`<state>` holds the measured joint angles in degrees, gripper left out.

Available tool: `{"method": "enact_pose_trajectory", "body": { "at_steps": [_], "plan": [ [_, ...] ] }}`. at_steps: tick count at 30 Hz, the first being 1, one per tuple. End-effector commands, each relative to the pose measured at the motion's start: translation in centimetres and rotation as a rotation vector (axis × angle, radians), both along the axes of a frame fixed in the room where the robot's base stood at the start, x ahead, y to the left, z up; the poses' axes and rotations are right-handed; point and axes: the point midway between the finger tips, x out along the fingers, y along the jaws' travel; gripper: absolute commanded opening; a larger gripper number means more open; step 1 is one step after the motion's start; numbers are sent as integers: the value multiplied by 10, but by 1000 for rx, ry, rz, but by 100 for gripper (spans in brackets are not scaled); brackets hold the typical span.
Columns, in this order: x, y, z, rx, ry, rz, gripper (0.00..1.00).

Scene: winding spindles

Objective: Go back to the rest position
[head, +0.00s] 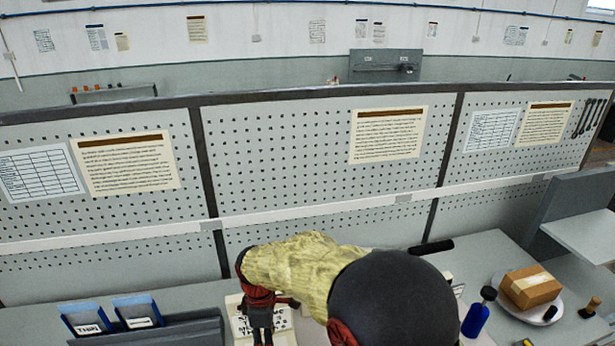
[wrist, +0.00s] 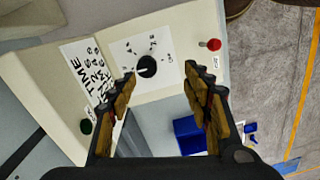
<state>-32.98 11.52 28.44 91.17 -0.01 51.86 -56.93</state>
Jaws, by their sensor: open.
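My gripper (head: 262,318) hangs in front of a cream control box (head: 283,328) at the bottom centre of the head view. In the wrist view my gripper (wrist: 160,100) is open, its two fingers apart with nothing between them. Beyond the fingertips is the face of the cream box (wrist: 185,30), with a black dial knob (wrist: 146,66) on a white scale plate. A red knob (wrist: 213,44) sits right of the dial, and a dark green button (wrist: 86,126) sits at the left. My arm hides part of the bench in the head view.
Two blue label holders (head: 138,312) stand at the left. A cardboard box (head: 530,287) lies on a white plate at the right, near a blue bottle (head: 477,316). A pegboard (head: 300,160) closes off the bench's back. A blue bin (wrist: 188,134) shows below in the wrist view.

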Motion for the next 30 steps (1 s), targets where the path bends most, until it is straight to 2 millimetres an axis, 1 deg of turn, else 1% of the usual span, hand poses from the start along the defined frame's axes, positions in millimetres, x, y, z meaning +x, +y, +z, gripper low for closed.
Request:
{"method": "enact_pose_trajectory", "body": {
  "at_steps": [1, 2, 5, 9, 11, 12, 15, 18, 24, 27, 30],
  "plan": [
    [-10, -6, 2, -9, 6, -72, 50],
    [-16, -11, 4, -13, 7, -123, 50],
    [-33, -32, 18, -20, 0, -308, 50],
    [-56, -75, 45, -7, -30, -592, 50],
    [-66, -95, 57, 6, -46, -706, 50],
    [-73, -108, 65, 16, -60, -780, 50],
    [-92, -141, 81, 50, -93, -957, 50],
    [-112, -172, 93, 92, -128, -1111, 50],
    [-153, -227, 108, 190, -214, -1339, 50],
    [-171, -250, 112, 246, -271, -1404, 50],
    [-184, -268, 117, 295, -331, -1455, 50]
  ]
}}
